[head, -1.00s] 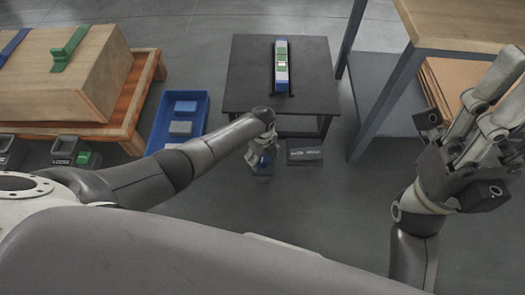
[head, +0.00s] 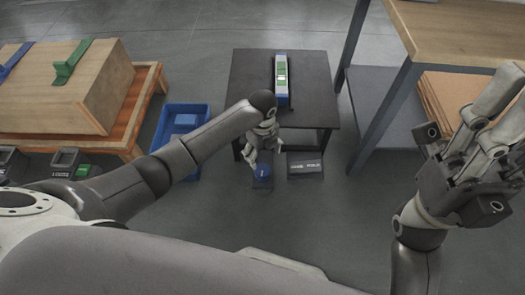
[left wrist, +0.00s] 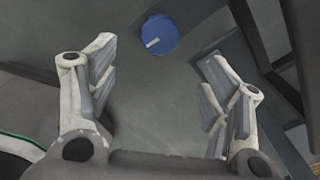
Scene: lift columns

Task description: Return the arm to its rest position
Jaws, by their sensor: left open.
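My left gripper (head: 262,150) is open and empty in front of the small dark table, fingers pointing down. Below it, a round blue object (head: 262,171) sits on a dark pad near the floor. The left wrist view shows my left gripper's (left wrist: 160,95) two fingers wide apart, with the blue disc (left wrist: 158,35), which has a pale mark, beyond them and nothing between them. My right gripper (head: 490,120) is raised at the right side of the head view; its finger opening is hard to judge.
The small dark table (head: 245,85) carries a long blue, white and green item (head: 281,80). A dark labelled plate (head: 305,165) lies near its front. A blue bin (head: 165,125) stands left, beside a wooden crate (head: 60,90) on a pallet. A workbench (head: 460,30) stands right.

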